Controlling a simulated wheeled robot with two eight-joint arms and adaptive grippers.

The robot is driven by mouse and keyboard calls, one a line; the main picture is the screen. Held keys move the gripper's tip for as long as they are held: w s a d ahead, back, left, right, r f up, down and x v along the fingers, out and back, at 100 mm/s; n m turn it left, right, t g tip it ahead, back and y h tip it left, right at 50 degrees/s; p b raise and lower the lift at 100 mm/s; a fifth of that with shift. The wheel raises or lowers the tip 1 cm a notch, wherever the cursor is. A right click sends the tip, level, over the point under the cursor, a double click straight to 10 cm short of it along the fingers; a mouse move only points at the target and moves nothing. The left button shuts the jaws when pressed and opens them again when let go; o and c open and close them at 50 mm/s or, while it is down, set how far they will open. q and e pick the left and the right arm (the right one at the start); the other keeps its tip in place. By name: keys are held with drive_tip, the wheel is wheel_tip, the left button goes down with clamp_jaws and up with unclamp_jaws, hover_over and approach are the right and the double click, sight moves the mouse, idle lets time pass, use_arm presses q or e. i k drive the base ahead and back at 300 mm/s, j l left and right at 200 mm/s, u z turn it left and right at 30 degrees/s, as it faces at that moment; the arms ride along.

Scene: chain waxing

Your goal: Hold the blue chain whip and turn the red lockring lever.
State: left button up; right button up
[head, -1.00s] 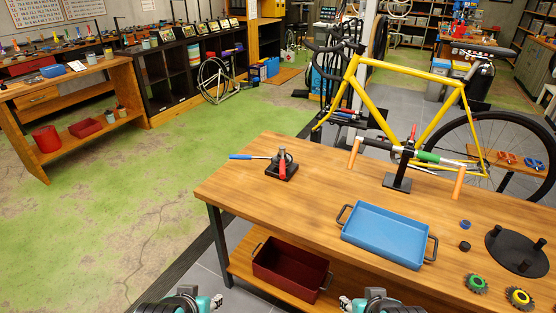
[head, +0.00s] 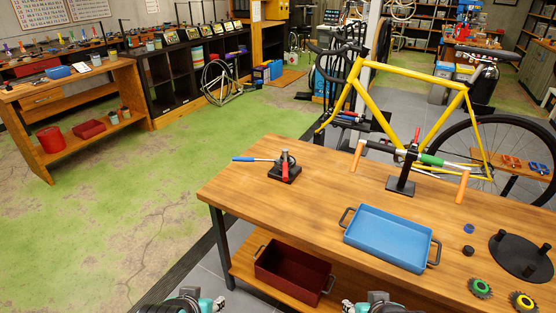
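The blue chain whip (head: 252,159) sticks out to the left from a small black fixture (head: 284,173) on the wooden bench, near its far left corner. The red lockring lever (head: 285,172) stands at the front of that fixture, pointing down toward the base. My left gripper (head: 190,304) is at the bottom edge, in front of the bench and well short of the fixture. My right gripper (head: 368,304) is also at the bottom edge, below the blue tray. Both are cut off by the frame, so their fingers cannot be judged.
A blue tray (head: 388,237) lies mid-bench. To its right are a black disc with pegs (head: 521,254), green (head: 480,288) and yellow (head: 523,301) cogs. A stand with orange handles (head: 400,187) is behind. A dark red bin (head: 292,272) sits on the lower shelf. A yellow bicycle (head: 440,110) stands beyond.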

sight(285, 155)
drive_tip(key=i+j+z, duration=0.3)
drive_tip(key=i+j, duration=0.15)
drive_tip(key=i+j+z, duration=0.25)
drive_tip(key=i+j, duration=0.15)
drive_tip(key=j, duration=0.3)
